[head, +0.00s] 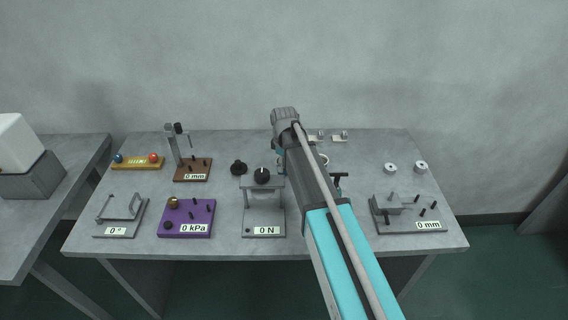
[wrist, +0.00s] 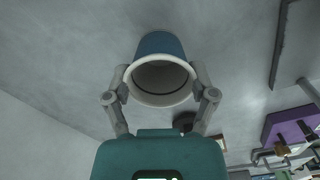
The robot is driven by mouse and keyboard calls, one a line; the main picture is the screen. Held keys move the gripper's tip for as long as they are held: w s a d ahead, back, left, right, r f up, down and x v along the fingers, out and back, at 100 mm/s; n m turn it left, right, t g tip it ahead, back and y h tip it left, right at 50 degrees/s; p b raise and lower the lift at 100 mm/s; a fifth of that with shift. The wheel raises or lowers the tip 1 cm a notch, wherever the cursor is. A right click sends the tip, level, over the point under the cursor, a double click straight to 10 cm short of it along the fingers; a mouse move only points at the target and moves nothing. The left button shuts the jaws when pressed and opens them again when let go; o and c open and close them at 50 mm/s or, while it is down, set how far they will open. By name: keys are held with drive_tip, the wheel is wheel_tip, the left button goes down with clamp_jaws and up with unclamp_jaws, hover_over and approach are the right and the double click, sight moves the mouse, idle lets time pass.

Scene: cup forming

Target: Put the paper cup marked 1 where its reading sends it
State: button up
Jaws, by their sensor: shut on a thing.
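In the wrist view a paper cup (wrist: 160,46) with a blue side and a thick pale rim sits between the two fingers of my gripper (wrist: 160,80). The fingers are shut on it from both sides, near the rim. Its open mouth faces the wrist camera and the inside looks dark and empty. No number shows on the part of the cup in view. In the head view my arm reaches over the table and hides the fingers and most or all of the cup.
On the grey table (head: 340,245) stand a purple gauge reading 0 kPa (head: 185,215), a press reading 0 N (head: 264,220), brown (head: 193,165) and grey (head: 410,215) gauges reading 0 mm, and an angle gauge (head: 122,212). A yellow ball stand (head: 137,163) is at back left.

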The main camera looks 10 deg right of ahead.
drive_tip(key=o, duration=0.7)
wheel_tip(320, 180, up, 12)
drive_tip(key=p, duration=1.2)
drive_tip(key=shift+s+r, duration=0.1)
idle(0.7)
drive_tip(key=s+d+m, duration=0.4)
drive_tip(key=s+m, duration=0.2)
drive_tip(key=s, duration=0.4)
drive_tip(key=s+d+m, duration=0.5)
drive_tip(key=s+m, duration=0.1)
drive_tip(key=s, duration=0.5)
drive_tip(key=shift+s+m, duration=0.3)
drive_tip(key=shift+d, duration=0.1)
